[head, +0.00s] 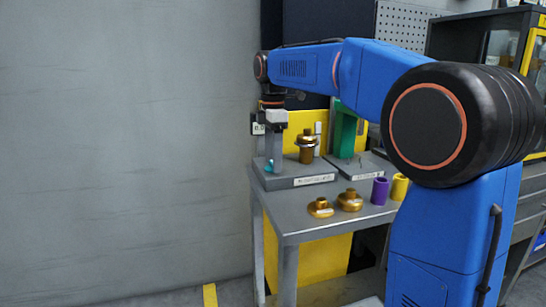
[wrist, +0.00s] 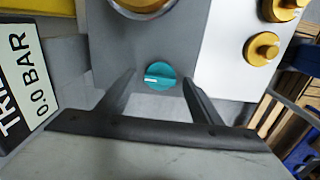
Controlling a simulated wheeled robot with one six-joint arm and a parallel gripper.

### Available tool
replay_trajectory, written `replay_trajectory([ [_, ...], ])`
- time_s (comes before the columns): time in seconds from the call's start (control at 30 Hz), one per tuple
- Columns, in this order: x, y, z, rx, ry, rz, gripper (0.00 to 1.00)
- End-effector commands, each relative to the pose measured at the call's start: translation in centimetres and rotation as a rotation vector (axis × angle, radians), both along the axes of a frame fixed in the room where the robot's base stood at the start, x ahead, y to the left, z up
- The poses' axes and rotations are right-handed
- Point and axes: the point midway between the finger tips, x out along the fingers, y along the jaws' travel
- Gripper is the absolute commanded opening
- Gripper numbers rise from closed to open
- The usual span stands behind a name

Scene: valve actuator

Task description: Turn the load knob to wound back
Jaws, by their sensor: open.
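The load knob (wrist: 160,75) is a round teal knob on a grey block (wrist: 120,60). A pale mark on it points left in the wrist view. In the head view the knob (head: 269,166) shows small at the block's left end. My gripper (wrist: 160,79) is open, with one dark finger on each side of the knob in the wrist view. I cannot tell whether the fingertips reach its depth or touch it. In the head view my gripper (head: 272,158) points straight down over the knob, partly overlapping it.
A brass valve body (head: 306,148) stands on the block beside my gripper. Brass flanged parts (head: 320,208) and a purple cup (head: 380,191) sit on the grey table (head: 285,228). A sign reading 0.0 BAR (wrist: 30,70) is at left. A green stand (head: 344,130) rises behind.

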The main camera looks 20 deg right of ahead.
Motion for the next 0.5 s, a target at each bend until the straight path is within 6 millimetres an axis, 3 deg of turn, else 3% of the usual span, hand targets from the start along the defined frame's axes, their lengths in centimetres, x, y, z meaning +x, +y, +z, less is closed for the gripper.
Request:
replay_trajectory([
  [0.23, 0.1, 0.0, 1.4, 0.000, -0.001, 0.000, 0.59],
  [0.5, 0.1, 0.0, 6.5, 0.000, -0.002, 0.000, 0.59],
])
